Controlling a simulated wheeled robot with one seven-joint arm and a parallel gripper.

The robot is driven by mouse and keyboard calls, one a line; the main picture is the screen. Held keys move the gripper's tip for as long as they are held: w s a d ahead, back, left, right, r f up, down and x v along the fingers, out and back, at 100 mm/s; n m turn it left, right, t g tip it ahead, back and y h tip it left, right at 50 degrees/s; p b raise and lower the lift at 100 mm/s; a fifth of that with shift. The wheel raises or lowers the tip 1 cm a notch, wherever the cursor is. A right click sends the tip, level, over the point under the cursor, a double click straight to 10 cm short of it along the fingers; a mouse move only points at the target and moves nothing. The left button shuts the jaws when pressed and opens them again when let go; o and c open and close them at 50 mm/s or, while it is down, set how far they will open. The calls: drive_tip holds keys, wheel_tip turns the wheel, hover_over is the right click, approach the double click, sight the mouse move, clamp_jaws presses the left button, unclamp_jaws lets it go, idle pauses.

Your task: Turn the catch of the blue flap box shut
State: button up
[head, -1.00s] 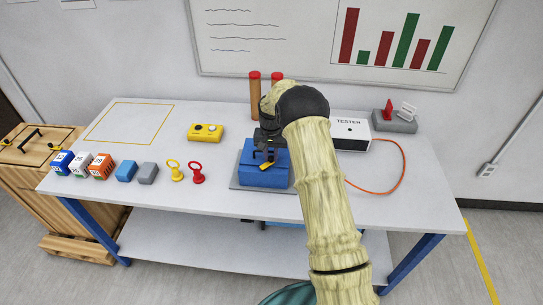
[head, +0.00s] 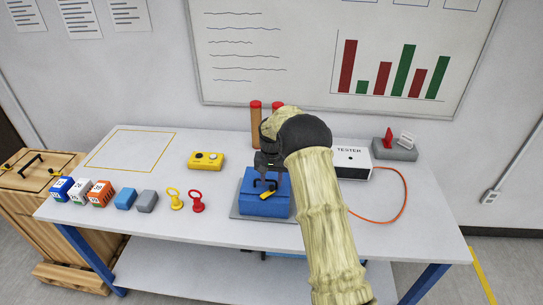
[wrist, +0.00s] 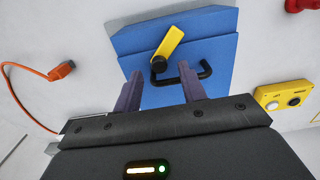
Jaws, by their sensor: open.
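The blue flap box (head: 262,205) stands on a grey plate (head: 236,215) at the table's front middle. Its flap looks closed. On it are a black bar handle (head: 264,181) and a yellow catch (head: 267,195). In the wrist view the catch (wrist: 170,40) lies slanted from a dark pivot, its free end pointing up and right. The handle (wrist: 206,71) is just beside that pivot. My gripper (head: 268,166) is above the box's far side; in the wrist view its two fingers (wrist: 160,84) are apart with nothing held, in front of the handle and catch.
A white tester (head: 350,162) with an orange cable is to the right. A yellow button box (head: 206,161) stands left. Red-capped cylinders (head: 256,125) stand behind. Yellow (head: 175,199) and red (head: 198,201) ring-topped pieces and several small blocks line the left front. The table's right front is clear.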

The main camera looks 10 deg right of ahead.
sight(272, 188)
wheel_tip(272, 188, up, 15)
drive_tip(key=b, duration=0.2)
drive_tip(key=shift+r, duration=0.15)
drive_tip(key=shift+s, duration=0.1)
drive_tip(key=s+f+n+t, duration=0.1)
drive_tip(key=s+f, duration=0.2)
drive_tip(key=s, duration=1.3)
drive_tip(key=s+f+n+t, duration=0.1)
drive_tip(key=s+f+n, duration=0.1)
drive_tip(key=s, duration=1.4)
drive_tip(key=shift+s+f+n+t, duration=0.3)
drive_tip(key=shift+f, duration=0.15)
drive_tip(key=shift+c, duration=0.5)
